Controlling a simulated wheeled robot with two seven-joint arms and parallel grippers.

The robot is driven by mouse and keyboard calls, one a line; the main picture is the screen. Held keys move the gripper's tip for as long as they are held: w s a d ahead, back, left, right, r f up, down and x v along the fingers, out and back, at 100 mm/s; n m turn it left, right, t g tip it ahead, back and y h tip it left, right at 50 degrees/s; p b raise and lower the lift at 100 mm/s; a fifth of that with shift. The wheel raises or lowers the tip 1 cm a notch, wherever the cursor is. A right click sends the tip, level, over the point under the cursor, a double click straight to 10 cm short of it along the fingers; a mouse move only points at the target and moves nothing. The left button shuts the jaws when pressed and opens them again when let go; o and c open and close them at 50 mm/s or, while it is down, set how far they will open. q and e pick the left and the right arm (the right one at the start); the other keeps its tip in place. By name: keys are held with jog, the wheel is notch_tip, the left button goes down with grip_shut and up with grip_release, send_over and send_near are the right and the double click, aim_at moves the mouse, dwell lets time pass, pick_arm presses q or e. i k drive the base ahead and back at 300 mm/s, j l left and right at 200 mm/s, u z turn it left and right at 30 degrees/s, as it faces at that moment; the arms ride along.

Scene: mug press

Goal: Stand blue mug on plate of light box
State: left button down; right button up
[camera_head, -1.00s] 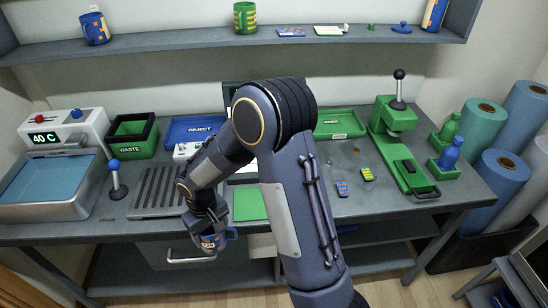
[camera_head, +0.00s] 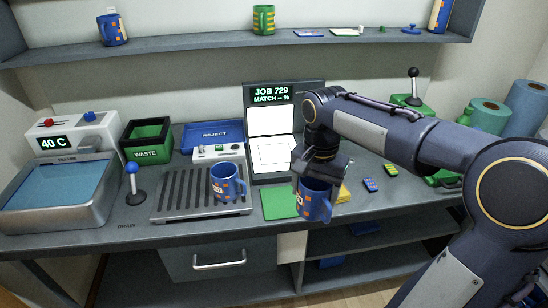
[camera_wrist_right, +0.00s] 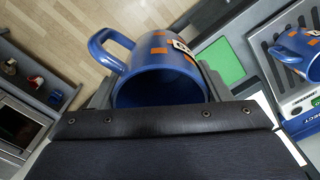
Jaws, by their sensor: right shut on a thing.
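My right gripper (camera_head: 316,178) is shut on a blue mug (camera_head: 314,203) with orange squares and a pale label. It holds the mug upright near the bench's front edge, in front of and right of the light box (camera_head: 249,140). The held mug (camera_wrist_right: 150,82) fills the middle of the right wrist view, its handle to the left. The light box's white plate (camera_head: 273,155) is bare where visible. A second, similar blue mug (camera_head: 227,183) stands on the slatted drain rack (camera_head: 175,205); it also shows in the wrist view (camera_wrist_right: 300,52). My left gripper is out of view.
A green mat (camera_head: 279,204) lies in front of the light box, left of the held mug. A yellow item (camera_head: 344,192) is partly hidden behind the mug. A small control box (camera_head: 217,153) stands left of the light box. The screen reads JOB 729, MATCH -- %.

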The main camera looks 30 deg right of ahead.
aim_at(276, 156)
jog(key=i, duration=0.9)
